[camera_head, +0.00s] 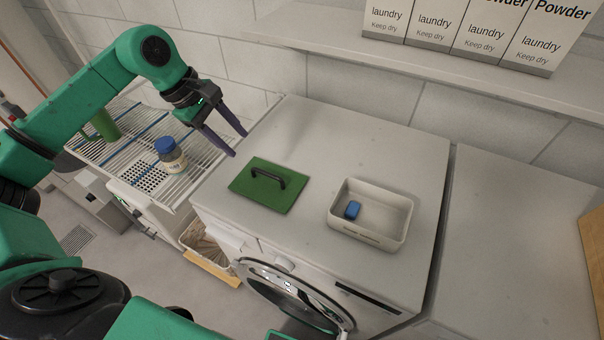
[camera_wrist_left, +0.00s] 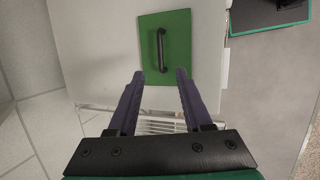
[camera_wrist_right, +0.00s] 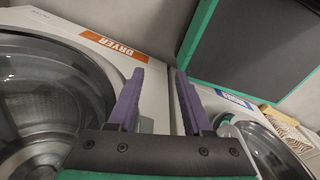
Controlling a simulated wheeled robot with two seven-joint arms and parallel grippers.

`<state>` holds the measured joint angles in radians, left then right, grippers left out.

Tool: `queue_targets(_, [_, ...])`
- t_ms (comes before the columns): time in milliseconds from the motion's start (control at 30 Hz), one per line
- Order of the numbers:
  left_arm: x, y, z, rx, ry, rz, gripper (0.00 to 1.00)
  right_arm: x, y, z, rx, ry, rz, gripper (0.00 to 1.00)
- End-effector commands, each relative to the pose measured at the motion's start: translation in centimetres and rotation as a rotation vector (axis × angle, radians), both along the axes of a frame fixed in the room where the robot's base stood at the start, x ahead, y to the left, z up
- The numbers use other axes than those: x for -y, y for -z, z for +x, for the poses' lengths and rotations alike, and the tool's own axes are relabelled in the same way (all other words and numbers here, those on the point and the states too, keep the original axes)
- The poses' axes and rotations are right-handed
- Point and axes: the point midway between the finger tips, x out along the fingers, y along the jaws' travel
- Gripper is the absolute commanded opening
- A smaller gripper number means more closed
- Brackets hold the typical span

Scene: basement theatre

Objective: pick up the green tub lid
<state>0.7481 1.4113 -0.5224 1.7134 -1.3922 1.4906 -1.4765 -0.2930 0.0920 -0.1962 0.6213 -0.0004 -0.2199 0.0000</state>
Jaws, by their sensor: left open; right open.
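The green tub lid (camera_head: 262,190) lies flat on top of the white washing machine, near its left edge, with a black bar handle (camera_head: 268,177) on it. In the left wrist view the lid (camera_wrist_left: 177,45) is ahead of the fingertips, with its handle running away from me. My left gripper (camera_head: 240,145) is open and empty, above and to the upper left of the lid in the head view; its fingers also show in the left wrist view (camera_wrist_left: 159,75). My right gripper (camera_wrist_right: 160,78) is open and empty, in front of the machine fronts.
A white tub (camera_head: 345,231) holding a small blue block (camera_head: 352,209) stands right of the lid. A wire rack (camera_head: 197,157) at left carries a blue-capped jar (camera_head: 171,155) and a green object (camera_head: 105,125). Laundry powder boxes (camera_head: 435,20) stand on a shelf (camera_head: 340,45) behind.

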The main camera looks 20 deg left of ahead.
Motion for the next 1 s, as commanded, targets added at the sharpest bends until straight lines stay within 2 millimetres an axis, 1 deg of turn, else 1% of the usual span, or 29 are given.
queue_targets(100, [0.3,0.6,0.2,-0.002,-0.001,-0.001,0.5,1.1,-0.5,0.9,0.013,-0.001,-0.015,0.5])
queue_targets(167, [0.6,1.6,0.4,-0.003,0.0,-0.002,0.5,0.9,-0.9,1.0,0.015,0.0,-0.012,0.5])
queue_targets(267, [1.6,3.9,1.0,-0.006,0.001,-0.004,0.5,-0.5,-1.7,0.4,0.006,0.001,0.007,0.5])
queue_targets(333, [2.2,5.5,1.5,-0.003,0.0,-0.006,0.5,-1.5,-2.2,-0.7,-0.01,0.001,0.021,0.5])
queue_targets(433, [2.7,7.4,2.1,-0.001,-0.001,-0.004,0.5,-2.2,-2.7,-1.7,-0.026,-0.002,0.03,0.5])
queue_targets(567, [3.2,8.8,2.5,-0.001,0.0,-0.005,0.5,-1.7,-3.5,-1.4,-0.022,-0.003,0.023,0.5])
queue_targets(667, [3.7,10.3,3.1,-0.003,-0.002,-0.006,0.5,-0.9,-5.1,-0.7,-0.011,-0.002,0.013,0.5])
queue_targets(700, [3.9,11.0,3.4,-0.003,-0.002,-0.006,0.5,-0.7,-5.6,-0.5,-0.008,-0.002,0.009,0.5])
queue_targets(733, [4.1,11.8,3.5,-0.003,-0.002,-0.006,0.5,-0.5,-5.5,-0.4,-0.007,-0.001,0.008,0.5])
queue_targets(833, [4.3,13.1,3.8,-0.001,-0.001,-0.003,0.5,-0.2,-5.7,-0.3,-0.006,0.001,0.004,0.5])
queue_targets(1000, [4.3,13.5,3.8,0.001,-0.001,-0.001,0.5,-0.3,-5.5,-0.3,-0.006,0.001,0.005,0.5])
